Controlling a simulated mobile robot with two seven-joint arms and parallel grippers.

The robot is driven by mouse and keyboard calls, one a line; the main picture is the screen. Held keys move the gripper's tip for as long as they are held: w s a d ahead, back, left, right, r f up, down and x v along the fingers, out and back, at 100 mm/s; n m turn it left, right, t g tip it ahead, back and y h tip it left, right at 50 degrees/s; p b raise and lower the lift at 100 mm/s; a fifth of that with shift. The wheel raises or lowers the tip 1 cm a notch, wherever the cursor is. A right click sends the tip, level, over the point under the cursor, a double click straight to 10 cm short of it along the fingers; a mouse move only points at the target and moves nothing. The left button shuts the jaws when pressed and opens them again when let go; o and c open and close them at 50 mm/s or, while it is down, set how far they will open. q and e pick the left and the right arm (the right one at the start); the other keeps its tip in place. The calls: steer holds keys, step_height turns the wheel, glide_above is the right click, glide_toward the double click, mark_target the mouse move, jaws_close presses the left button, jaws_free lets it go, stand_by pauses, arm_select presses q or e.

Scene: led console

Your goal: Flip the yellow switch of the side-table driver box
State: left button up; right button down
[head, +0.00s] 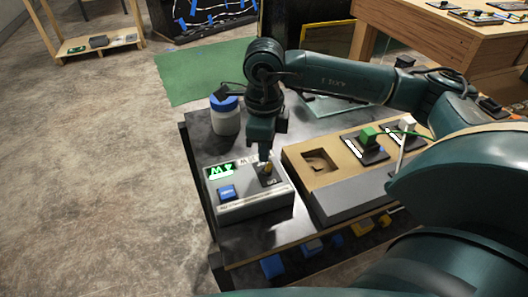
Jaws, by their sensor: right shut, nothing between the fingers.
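The driver box (252,207) is a grey box on the left part of the dark side table (240,240). Its top carries a lit green display (219,171) and a blue button (227,192). The yellow switch (267,168) is a small yellow-orange piece on a dark plate at the right of the box's top. My right gripper (265,156) points down at the switch with its fingers shut and nothing between them. Its tips are at or just above the switch; I cannot tell whether they touch. The fingers hide part of the switch. My left gripper is not in view.
A white jar with a blue lid (226,115) stands behind the box. A wooden board (345,150) with a recess, a green block (368,136) and a white block lies to the right. Blue and yellow pieces sit under the tabletop. A wooden bench (450,35) stands behind.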

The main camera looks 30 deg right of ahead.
step_height(320, 180, up, 7)
steer(key=p, duration=0.4)
steer(key=shift+w, duration=0.4)
steer(key=shift+d, duration=0.15)
stand_by(0.6)
